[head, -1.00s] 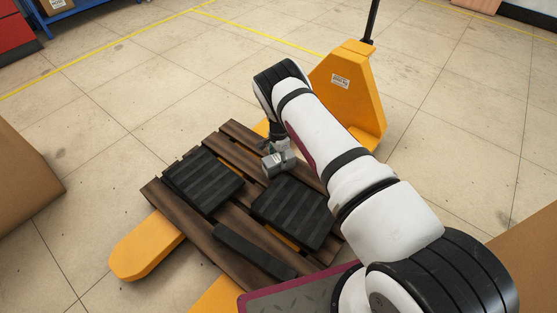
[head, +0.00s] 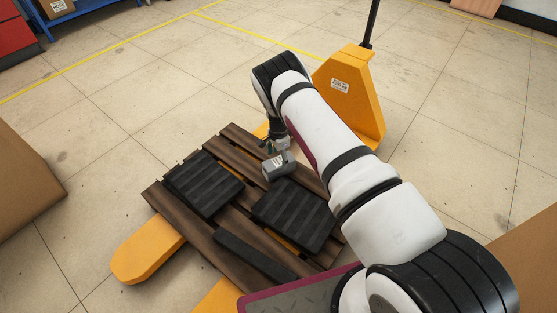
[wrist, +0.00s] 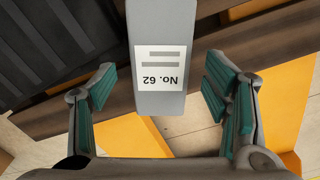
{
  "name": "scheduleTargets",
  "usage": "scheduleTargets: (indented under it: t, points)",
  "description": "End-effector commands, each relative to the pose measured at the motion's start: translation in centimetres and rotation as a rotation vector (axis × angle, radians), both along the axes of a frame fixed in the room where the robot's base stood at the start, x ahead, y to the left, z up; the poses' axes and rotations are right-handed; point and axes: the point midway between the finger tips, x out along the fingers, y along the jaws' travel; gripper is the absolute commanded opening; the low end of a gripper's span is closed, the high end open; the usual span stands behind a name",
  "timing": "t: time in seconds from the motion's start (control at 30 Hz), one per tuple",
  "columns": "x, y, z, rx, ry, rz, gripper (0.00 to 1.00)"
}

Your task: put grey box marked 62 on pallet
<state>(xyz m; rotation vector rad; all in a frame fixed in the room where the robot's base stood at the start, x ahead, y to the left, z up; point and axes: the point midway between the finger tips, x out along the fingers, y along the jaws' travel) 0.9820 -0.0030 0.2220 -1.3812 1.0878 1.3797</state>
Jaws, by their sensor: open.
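The grey box (head: 278,166) with a white label stands on the wooden pallet (head: 228,218), near its far edge. In the wrist view the box (wrist: 162,22) shows the label "No. 62" upside down and lies between the spread fingers, with a gap on both sides. My gripper (wrist: 165,95) is open, its green-padded fingers clear of the box. In the head view my gripper (head: 272,145) is just behind the box, partly hidden by the arm.
Two black ribbed pads (head: 204,185) (head: 292,213) and a black bar (head: 254,254) lie on the pallet. A yellow pallet jack (head: 345,95) has its forks under it. A cardboard box (head: 25,185) stands at left.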

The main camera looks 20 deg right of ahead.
Motion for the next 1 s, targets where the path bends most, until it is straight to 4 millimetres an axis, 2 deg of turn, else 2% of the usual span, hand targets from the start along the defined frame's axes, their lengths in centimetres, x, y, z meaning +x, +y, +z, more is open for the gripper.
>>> scheduleTargets:
  t: [0.03, 0.1, 0.33, 0.5, 0.77, 0.83, 0.93, 1.0]
  points:
    - [0.2, 0.0, 1.7, 0.000, -0.002, 0.000, 0.70]
    - [0.1, 0.1, 3.2, 0.000, -0.002, -0.001, 0.70]
    - [0.1, 0.0, 7.2, 0.000, -0.001, 0.000, 0.70]
    - [0.0, 0.0, 8.6, 0.000, 0.001, 0.000, 0.70]
    - [0.0, 0.0, 9.1, 0.001, 0.000, 0.001, 0.70]
    - [0.1, 0.1, 9.9, 0.004, -0.001, 0.006, 0.70]
    - [0.4, 0.3, 12.6, 0.018, -0.006, 0.028, 0.70]
    - [0.3, 0.5, 15.6, 0.033, -0.009, 0.055, 0.70]
